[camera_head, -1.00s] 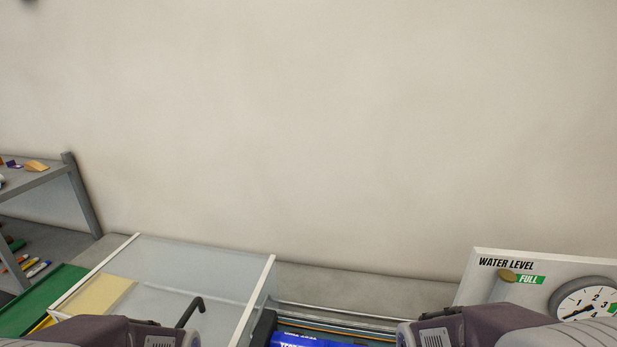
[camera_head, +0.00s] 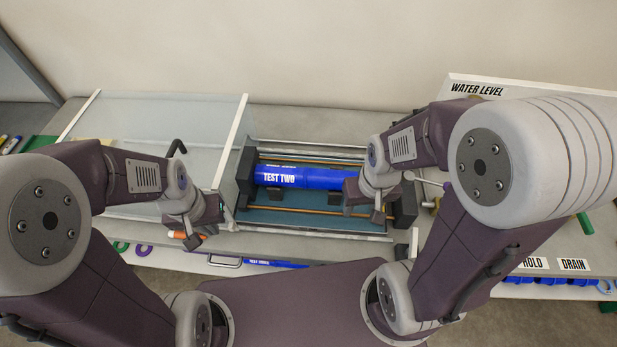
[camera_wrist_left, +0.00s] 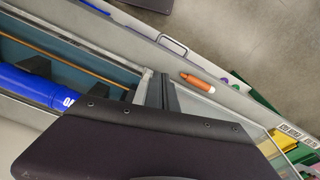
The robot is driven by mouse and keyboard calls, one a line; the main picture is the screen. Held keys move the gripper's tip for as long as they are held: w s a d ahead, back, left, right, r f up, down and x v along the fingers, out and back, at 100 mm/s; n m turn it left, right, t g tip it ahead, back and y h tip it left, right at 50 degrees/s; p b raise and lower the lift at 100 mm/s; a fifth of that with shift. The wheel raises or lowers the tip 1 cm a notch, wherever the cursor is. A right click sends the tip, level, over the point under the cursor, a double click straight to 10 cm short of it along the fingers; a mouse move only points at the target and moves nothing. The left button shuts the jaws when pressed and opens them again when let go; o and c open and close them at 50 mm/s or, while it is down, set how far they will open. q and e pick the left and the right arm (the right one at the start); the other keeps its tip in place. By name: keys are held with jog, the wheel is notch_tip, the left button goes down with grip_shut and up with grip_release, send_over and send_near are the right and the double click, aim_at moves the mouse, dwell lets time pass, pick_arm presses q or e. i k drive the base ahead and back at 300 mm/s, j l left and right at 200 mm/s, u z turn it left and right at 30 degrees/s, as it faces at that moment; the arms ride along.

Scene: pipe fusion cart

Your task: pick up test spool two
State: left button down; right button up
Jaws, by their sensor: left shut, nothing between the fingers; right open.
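Test spool two (camera_head: 310,178) is a blue cylinder marked "TEST TWO". It lies level in the trough (camera_head: 285,219) between dark end blocks; its blue end also shows in the left wrist view (camera_wrist_left: 38,88). My right gripper (camera_head: 378,212) is open at the spool's right end and hides part of it; I cannot tell whether it touches. My left gripper (camera_head: 197,238) is shut and empty, left of the trough and apart from the spool, close to an orange-tipped piece (camera_head: 180,235).
A clear-panelled cover with a white frame (camera_head: 235,140) stands left of the trough. The water level board (camera_head: 476,89) is at the back right. Another blue piece (camera_head: 275,263) lies below the trough's front edge, near a handle (camera_head: 224,262). HOLD and DRAIN labels (camera_head: 572,264) are at right.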

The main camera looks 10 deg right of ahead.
aim_at(306, 179)
jog(key=k+u, duration=0.2)
jog(key=u, duration=0.2)
jog(key=k+u, duration=0.15)
jog(key=u, duration=0.2)
jog(key=k+j+u, duration=0.15)
jog(key=u, duration=0.25)
jog(key=k+j+u, duration=0.15)
jog(key=u, duration=0.25)
jog(key=l+z, duration=0.1)
jog(key=z, duration=0.3)
jog(key=l+z, duration=0.1)
jog(key=z, duration=0.25)
jog(key=l+z, duration=0.15)
jog(key=z, duration=0.25)
jog(key=l+z, duration=0.1)
jog(key=z, duration=0.25)
jog(key=i+z, duration=0.1)
jog(key=z, duration=0.4)
jog(key=i+z, duration=0.15)
jog(key=z, duration=0.3)
